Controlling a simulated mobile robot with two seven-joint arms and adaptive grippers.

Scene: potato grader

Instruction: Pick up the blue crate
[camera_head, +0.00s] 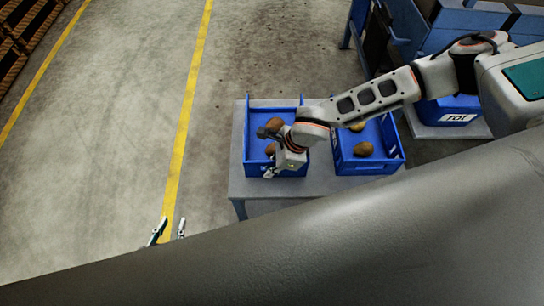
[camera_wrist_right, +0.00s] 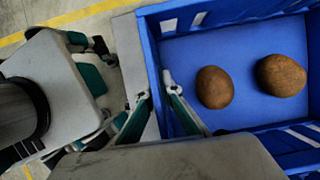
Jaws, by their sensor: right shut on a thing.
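The blue crate (camera_head: 247,128) stands on the left part of a grey table, with potatoes (camera_head: 271,148) inside. In the right wrist view, its side wall (camera_wrist_right: 151,55) and blue floor show, with two brown potatoes (camera_wrist_right: 214,87) lying apart. My right gripper (camera_head: 269,173) is at the crate's near left corner area, its fingers on either side of the wall and shut on it. The arm hides part of the crate in the head view. My left gripper (camera_head: 169,231) is low in the head view, left of the table, with its fingertips apart and empty.
A second blue crate (camera_head: 398,158) with potatoes stands close on the right of the same grey table (camera_head: 237,165). A crate labelled "rot" (camera_head: 458,118) and blue machinery (camera_head: 455,30) are further right. Open concrete floor with yellow lines lies left.

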